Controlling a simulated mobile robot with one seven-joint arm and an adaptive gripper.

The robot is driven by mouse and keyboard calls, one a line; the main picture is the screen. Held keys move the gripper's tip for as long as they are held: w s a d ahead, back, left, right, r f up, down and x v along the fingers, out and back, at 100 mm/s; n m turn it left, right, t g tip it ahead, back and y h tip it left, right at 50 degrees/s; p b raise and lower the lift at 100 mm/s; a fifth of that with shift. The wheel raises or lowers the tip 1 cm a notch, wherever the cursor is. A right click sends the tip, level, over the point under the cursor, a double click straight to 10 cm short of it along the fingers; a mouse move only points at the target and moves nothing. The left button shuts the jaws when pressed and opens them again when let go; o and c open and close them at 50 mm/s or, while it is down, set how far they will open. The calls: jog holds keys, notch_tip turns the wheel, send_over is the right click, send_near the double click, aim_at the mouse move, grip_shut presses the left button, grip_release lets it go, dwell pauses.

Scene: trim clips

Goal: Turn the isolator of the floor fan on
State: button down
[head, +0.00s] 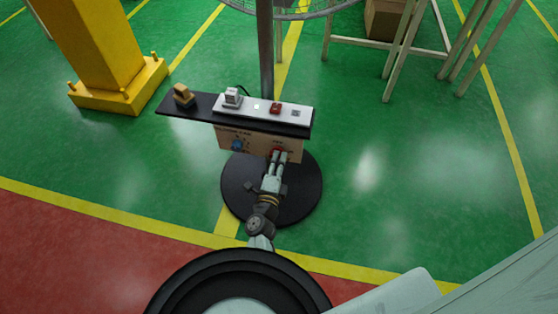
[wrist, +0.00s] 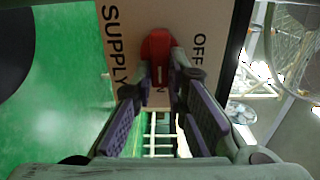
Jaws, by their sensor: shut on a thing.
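The isolator of the floor fan is a red handle (wrist: 156,46) on a tan panel (head: 229,133) below the fan's shelf. In the wrist view it stands lengthwise in the picture, its white mark toward the lower end. "OFF" is printed to its right and "SUPPLY" to its left. A letter N shows just below it; the rest of that word is hidden. My gripper (head: 277,154) is at the panel's right part, its two fingers shut on the red handle from either side. In the head view the fingers partly cover the handle.
A blue knob (head: 237,145) is on the panel's left. A yellow column (head: 95,50) stands left.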

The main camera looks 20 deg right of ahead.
jog(key=c, duration=1.6)
grip_release()
